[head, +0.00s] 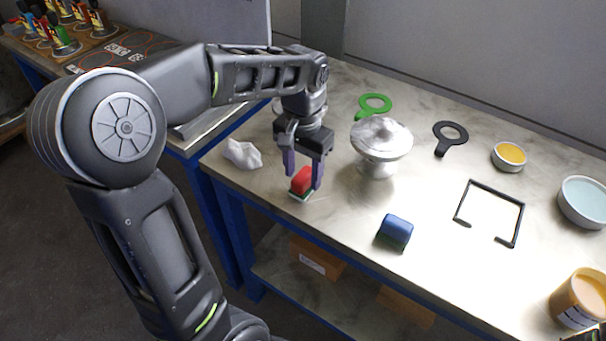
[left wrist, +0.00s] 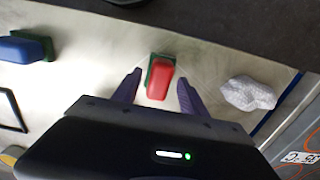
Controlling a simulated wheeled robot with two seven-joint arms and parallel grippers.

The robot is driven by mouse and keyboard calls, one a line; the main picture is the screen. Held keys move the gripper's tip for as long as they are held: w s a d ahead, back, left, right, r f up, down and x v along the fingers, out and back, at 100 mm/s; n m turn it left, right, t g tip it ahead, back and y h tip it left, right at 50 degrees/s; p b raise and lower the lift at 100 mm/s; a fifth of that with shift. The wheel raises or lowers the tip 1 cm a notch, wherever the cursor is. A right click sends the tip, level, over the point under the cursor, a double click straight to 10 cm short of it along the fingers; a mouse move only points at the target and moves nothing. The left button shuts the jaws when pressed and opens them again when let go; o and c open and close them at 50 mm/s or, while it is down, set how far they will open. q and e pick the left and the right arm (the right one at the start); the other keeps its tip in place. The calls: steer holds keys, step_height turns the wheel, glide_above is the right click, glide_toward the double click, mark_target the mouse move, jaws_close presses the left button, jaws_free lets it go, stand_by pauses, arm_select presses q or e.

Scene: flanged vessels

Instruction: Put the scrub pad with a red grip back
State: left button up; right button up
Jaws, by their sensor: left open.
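The scrub pad with a red grip (head: 301,184) lies on the table near its front left edge, its green pad facing down. It also shows in the left wrist view (left wrist: 160,80). My left gripper (head: 304,176) points down over it, open, with one purple finger on each side of the red grip. In the left wrist view a gap shows between the grip and each finger. A black bracket-shaped outline (head: 522,215) with a gap in its front side lies empty on the table at the right.
A blue-gripped block (head: 396,230) sits near the front edge. A crumpled white cloth (head: 242,153) lies left of my gripper. A silver flanged vessel (head: 379,163) stands close on the right. Green (head: 375,104) and black (head: 449,136) ring tools, bowls and an amber jar (head: 578,300) stand farther off.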

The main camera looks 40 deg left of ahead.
mark_target(303, 175)
arm_select(q)
step_height(303, 175, up, 11)
steer(key=p, duration=0.2)
steer(key=shift+f, duration=0.15)
stand_by(0.6)
